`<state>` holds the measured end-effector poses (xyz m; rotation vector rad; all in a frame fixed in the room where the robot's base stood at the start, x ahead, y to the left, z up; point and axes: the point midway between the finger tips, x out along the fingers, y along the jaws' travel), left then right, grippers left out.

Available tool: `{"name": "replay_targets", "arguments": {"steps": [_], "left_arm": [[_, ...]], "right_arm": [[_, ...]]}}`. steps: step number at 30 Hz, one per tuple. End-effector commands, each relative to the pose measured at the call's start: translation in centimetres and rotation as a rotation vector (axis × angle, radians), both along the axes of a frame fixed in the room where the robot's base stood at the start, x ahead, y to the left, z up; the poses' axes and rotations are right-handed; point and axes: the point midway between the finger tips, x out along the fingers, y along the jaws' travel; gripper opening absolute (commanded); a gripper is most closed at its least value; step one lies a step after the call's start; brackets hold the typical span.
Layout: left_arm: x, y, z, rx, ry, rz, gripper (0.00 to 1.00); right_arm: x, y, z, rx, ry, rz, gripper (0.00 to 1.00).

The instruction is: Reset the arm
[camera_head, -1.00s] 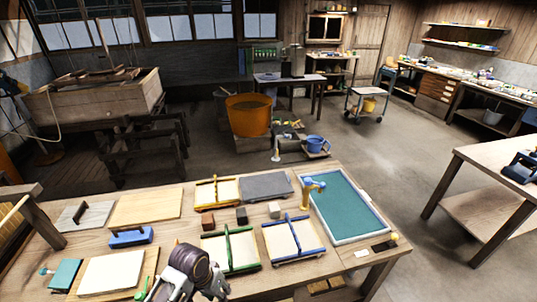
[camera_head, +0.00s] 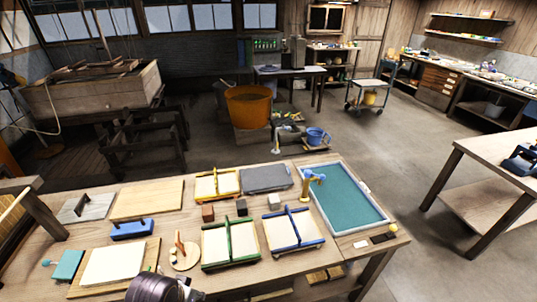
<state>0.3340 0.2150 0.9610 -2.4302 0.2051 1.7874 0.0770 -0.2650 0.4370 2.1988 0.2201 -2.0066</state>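Part of one of my arms, a dark rounded joint (camera_head: 155,288) with pale metal beside it, shows at the bottom edge, left of centre. It is over the near edge of the wooden workbench (camera_head: 330,262). I cannot tell for sure which arm it is. No gripper fingers show in the head view, so neither gripper can be seen. My other arm is out of the picture.
The bench holds a green-framed mould (camera_head: 230,226), a blue-framed mould (camera_head: 290,213), a yellow-framed mould (camera_head: 217,172), a teal-bottomed tray (camera_head: 345,195), a blue-based tool (camera_head: 132,229) and a round wooden piece (camera_head: 184,262).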

Motion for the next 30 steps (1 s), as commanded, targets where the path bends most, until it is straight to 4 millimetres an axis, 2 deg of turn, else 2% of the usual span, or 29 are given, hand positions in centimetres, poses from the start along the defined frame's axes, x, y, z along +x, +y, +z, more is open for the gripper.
{"name": "replay_targets", "arguments": {"steps": [7, 16, 23, 26, 30], "left_arm": [[-0.7, 0.9, 0.5, 0.019, -0.012, 0.014, 0.32], [0.0, 0.7, -2.3, 0.018, -0.002, 0.012, 0.32], [0.5, 0.6, -5.5, 0.019, 0.009, 0.011, 0.32], [0.8, 0.5, -7.4, 0.019, 0.015, 0.009, 0.32], [1.0, 0.5, -11.1, 0.020, 0.028, 0.008, 0.32]], "right_arm": [[0.0, 0.0, 0.0, 0.000, 0.000, 0.000, 0.40], [0.0, 0.0, -0.2, 0.000, -0.001, 0.000, 0.40], [0.0, 0.0, -0.3, 0.000, -0.001, 0.000, 0.40], [0.0, 0.0, -0.5, 0.000, -0.001, 0.000, 0.40], [0.0, 0.0, -0.7, 0.000, -0.001, 0.000, 0.40]]}}
